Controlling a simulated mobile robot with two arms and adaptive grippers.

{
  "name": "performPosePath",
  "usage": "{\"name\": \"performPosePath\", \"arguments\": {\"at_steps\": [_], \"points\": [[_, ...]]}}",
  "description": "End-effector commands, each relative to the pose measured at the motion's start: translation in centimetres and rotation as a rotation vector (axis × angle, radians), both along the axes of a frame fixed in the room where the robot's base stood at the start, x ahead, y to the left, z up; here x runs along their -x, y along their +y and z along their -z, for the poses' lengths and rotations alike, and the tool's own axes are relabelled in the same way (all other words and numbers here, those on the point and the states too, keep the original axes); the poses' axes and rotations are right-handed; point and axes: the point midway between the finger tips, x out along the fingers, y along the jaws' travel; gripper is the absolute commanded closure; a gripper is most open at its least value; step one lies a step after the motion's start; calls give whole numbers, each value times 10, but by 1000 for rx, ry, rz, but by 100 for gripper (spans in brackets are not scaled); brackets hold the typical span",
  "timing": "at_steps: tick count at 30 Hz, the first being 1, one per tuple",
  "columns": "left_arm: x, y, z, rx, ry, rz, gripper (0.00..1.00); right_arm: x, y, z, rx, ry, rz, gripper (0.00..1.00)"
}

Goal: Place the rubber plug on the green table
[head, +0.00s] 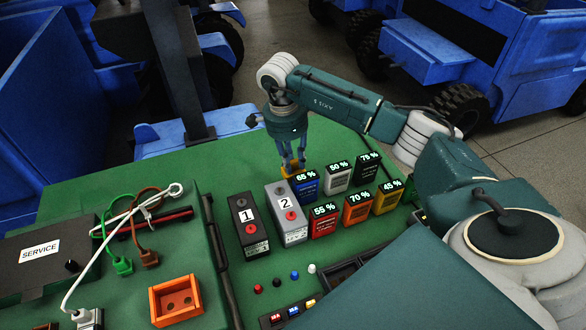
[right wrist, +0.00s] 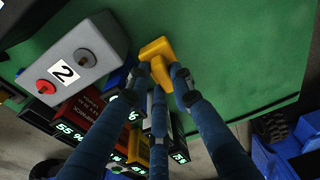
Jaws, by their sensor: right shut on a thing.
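The rubber plug, a yellow T-shaped piece (right wrist: 157,48), shows at the fingertips of my right gripper (right wrist: 163,80) in the right wrist view. The gripper is shut on it. In the head view my right gripper (head: 291,162) points down behind the blue 65 % block, with a little of the yellow plug (head: 288,172) showing between and below the fingers. The green table (head: 150,185) lies beneath. I cannot tell whether the plug touches it. My left gripper is not in view.
Grey box 2 (head: 286,212), black box 1 (head: 246,222) and several percentage-marked blocks (head: 323,220) stand close in front of the gripper. An orange socket (head: 177,300) and cables are at left. Bare green surface lies left of and behind the boxes.

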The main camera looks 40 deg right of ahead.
Motion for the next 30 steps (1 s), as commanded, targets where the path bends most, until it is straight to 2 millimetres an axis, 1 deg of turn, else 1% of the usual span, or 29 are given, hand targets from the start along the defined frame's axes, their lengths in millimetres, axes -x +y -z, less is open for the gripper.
{"name": "performPosePath", "arguments": {"at_steps": [6,8,15,19,20,21,22,23,30], "points": [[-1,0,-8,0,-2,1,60,1,1,31,0,4,-1,93],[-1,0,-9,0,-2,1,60,1,1,37,-1,3,-1,93],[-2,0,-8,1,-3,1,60,0,0,39,0,1,-1,93],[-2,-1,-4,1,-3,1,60,0,0,44,1,1,-1,93],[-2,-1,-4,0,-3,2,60,0,0,44,1,1,-1,76],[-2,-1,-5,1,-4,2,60,0,0,43,0,1,-1,68],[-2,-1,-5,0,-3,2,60,1,0,42,0,1,-1,62],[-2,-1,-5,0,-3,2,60,1,0,42,0,1,-1,59],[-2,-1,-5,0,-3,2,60,1,0,42,0,1,-1,59]]}}
